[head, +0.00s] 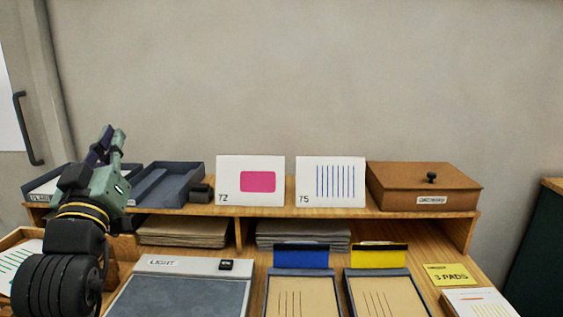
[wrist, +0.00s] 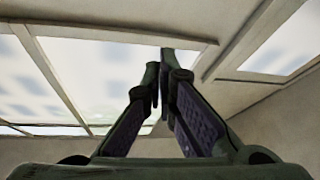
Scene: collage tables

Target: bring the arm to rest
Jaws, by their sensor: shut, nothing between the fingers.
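My gripper (head: 105,148) is raised at the left of the head view, its fingers pointing up in front of the shelf's left end. In the wrist view its two fingers (wrist: 162,75) come together at the tips, with nothing held between them. Behind them the wrist view shows only ceiling panels and wall. My black arm links fill the lower left of the head view and hide part of the table and trays there.
A wooden shelf (head: 256,212) carries dark trays (head: 178,183), cards "72" (head: 232,163) and "75" (head: 330,200), and a brown box (head: 400,180). In front are a light pad (head: 180,297), two clipboards with blue (head: 300,257) and yellow (head: 378,257) tops, and a yellow note (head: 447,275).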

